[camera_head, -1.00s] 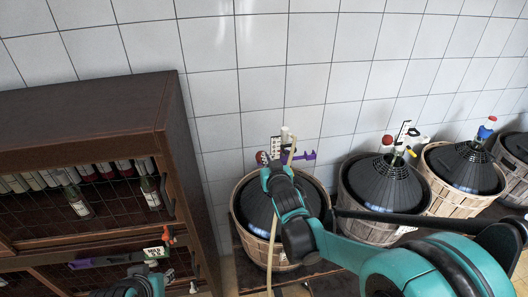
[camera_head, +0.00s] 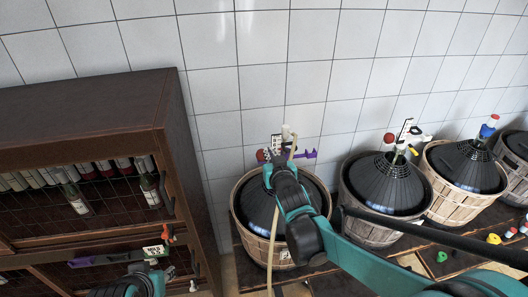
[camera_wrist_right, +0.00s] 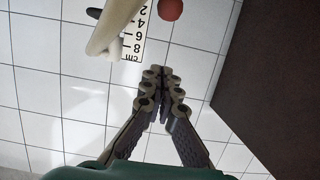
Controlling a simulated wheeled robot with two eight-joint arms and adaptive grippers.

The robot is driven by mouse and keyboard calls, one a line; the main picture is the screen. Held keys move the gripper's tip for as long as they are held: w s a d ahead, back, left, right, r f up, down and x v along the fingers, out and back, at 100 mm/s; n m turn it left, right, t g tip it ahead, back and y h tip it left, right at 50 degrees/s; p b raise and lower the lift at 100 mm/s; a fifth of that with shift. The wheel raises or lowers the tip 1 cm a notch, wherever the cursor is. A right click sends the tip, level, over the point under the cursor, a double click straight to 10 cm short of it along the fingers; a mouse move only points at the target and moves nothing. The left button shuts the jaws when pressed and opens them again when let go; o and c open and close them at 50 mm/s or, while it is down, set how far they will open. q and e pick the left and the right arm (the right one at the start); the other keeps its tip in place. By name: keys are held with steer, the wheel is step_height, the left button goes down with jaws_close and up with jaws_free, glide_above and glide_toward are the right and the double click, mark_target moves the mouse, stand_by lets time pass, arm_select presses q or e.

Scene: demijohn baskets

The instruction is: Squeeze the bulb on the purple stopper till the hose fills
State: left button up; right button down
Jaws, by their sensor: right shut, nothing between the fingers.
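A purple piece (camera_head: 303,154), seemingly the purple stopper, shows at the neck of the nearest demijohn (camera_head: 254,213), which sits in a wooden basket (camera_head: 243,241). A pale hose (camera_head: 272,240) runs from the neck down the front. A whitish piece (camera_head: 287,132) stands above the neck; I cannot tell if it is the bulb. My right gripper (camera_head: 278,166) is in front of the neck and partly hides it. In the right wrist view its fingers (camera_wrist_right: 162,78) are shut and empty, below a cream tube-like piece (camera_wrist_right: 115,28). My left gripper (camera_head: 140,280) is partly visible at bottom left; its fingers are unclear.
A brown bottle rack (camera_head: 85,115) stands at left. A ruler card (camera_wrist_right: 133,45) and a red ball (camera_wrist_right: 170,9) are near the right fingertips. More basketed demijohns (camera_head: 385,185) stand along the tiled wall at right. Small coloured caps (camera_head: 493,238) lie at lower right.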

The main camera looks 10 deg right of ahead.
steer(key=shift+w, duration=0.1)
steer(key=b, duration=0.1)
glide_above(262, 155)
steer(key=s, duration=0.1)
step_height(262, 155, down, 2)
steer(key=shift+w+d+f+b, duration=0.15)
steer(key=shift+f+b, duration=0.4)
steer(key=shift+f, duration=1.7)
